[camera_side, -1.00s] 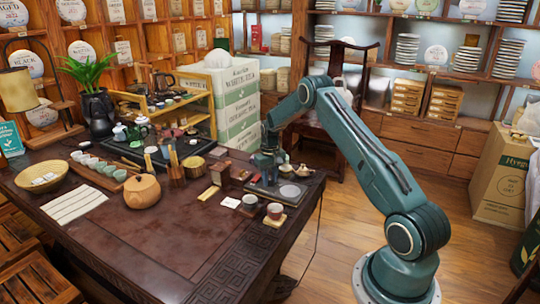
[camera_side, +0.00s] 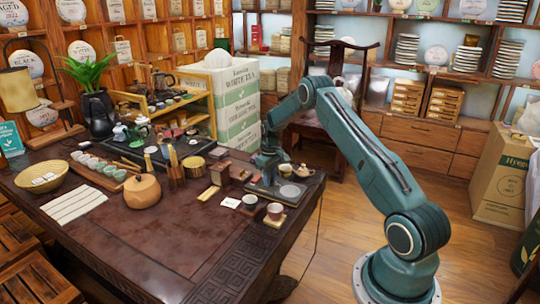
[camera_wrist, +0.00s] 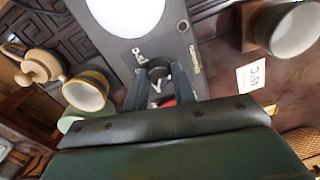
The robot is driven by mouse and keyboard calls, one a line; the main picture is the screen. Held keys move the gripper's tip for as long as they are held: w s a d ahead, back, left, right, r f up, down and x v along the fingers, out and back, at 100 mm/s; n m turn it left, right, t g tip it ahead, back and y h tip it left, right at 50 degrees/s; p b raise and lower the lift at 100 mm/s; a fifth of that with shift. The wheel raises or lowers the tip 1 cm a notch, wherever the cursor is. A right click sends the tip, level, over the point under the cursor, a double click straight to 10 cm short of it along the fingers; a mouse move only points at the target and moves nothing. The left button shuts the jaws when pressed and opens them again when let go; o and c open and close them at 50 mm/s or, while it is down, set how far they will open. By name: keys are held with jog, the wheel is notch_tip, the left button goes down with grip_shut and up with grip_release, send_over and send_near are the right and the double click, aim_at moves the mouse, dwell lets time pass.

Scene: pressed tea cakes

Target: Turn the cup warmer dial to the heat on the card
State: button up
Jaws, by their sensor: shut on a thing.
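The cup warmer (camera_side: 264,190) is a flat dark grey slab near the right end of the table, with a pale round plate (camera_side: 290,191). In the wrist view its bright white plate (camera_wrist: 125,12) is at the top. My gripper (camera_side: 267,177) is down at the warmer. In the wrist view my gripper (camera_wrist: 159,78) is shut on the dark dial (camera_wrist: 157,70), one finger on each side, which hides part of it. Small print lies on the warmer beside the dial. The white card (camera_wrist: 251,75) shows upside-down writing that looks like 55C; it also lies on the table in the side view (camera_side: 231,203).
A round clay-coloured pot (camera_side: 142,191) is farther left. The table's front middle is clear.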

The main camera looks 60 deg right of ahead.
jog(key=o, duration=1)
jog(key=shift+r, duration=0.1)
notch_tip(320, 180, up, 14)
dwell(0.4)
